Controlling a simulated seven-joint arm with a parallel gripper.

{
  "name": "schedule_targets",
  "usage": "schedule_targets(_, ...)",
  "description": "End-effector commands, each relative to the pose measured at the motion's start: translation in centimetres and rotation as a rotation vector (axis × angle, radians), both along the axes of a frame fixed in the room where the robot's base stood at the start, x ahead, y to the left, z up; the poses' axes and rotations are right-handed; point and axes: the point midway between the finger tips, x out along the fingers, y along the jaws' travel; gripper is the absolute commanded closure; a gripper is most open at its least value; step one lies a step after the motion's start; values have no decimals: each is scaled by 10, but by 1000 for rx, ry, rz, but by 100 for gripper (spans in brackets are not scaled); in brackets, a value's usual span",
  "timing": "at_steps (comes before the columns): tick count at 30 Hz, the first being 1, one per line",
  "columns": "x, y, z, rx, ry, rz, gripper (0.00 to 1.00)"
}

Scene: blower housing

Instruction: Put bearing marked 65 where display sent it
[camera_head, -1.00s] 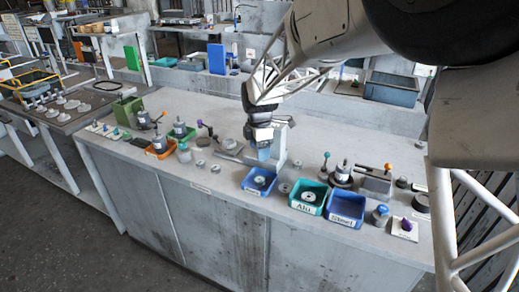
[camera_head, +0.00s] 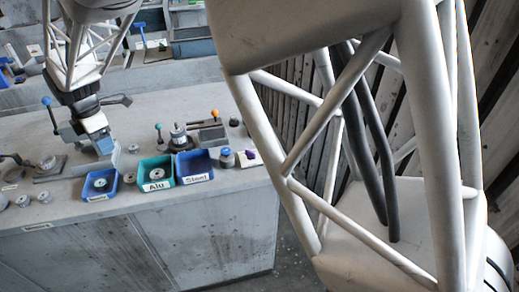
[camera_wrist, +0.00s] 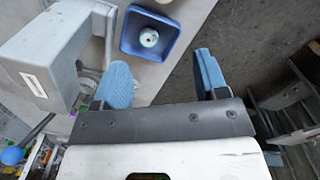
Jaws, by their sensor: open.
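My gripper (camera_head: 104,147) hangs open and empty over the grey bench, just behind the left blue tray. Its blue fingers (camera_wrist: 165,80) stand wide apart in the wrist view, with nothing between them. The left blue tray (camera_head: 114,182) holds a ring-shaped bearing (camera_head: 100,183); this bearing also shows in the wrist view (camera_wrist: 149,38). The teal tray labelled Alu (camera_head: 141,168) holds another ring part (camera_head: 157,173). The blue tray labelled Steel (camera_head: 193,166) looks empty. Small round metal parts (camera_head: 45,197) lie left of the trays. No mark 65 and no display text can be read.
A grey box-like fixture (camera_wrist: 50,55) stands close beside the left finger. Behind the trays are a dark round fixture (camera_head: 180,140) and a block with an orange knob (camera_head: 213,130). A blue-capped jar (camera_head: 227,158) stands right of Steel. The bench's front edge is close.

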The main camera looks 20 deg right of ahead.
Motion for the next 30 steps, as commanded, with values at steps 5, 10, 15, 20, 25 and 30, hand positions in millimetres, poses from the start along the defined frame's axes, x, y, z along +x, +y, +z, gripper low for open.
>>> schedule_targets(5,-11,-68,36,22,-25,-223,33)
schedule_targets(10,-28,-130,59,40,-41,-445,33)
schedule_targets(15,-52,-189,76,59,-54,-667,33)
schedule_targets(20,-79,-240,88,79,-66,-876,33)
schedule_targets(25,-114,-290,95,101,-77,-1096,33)
schedule_targets(30,-151,-334,99,128,-90,-1317,33)
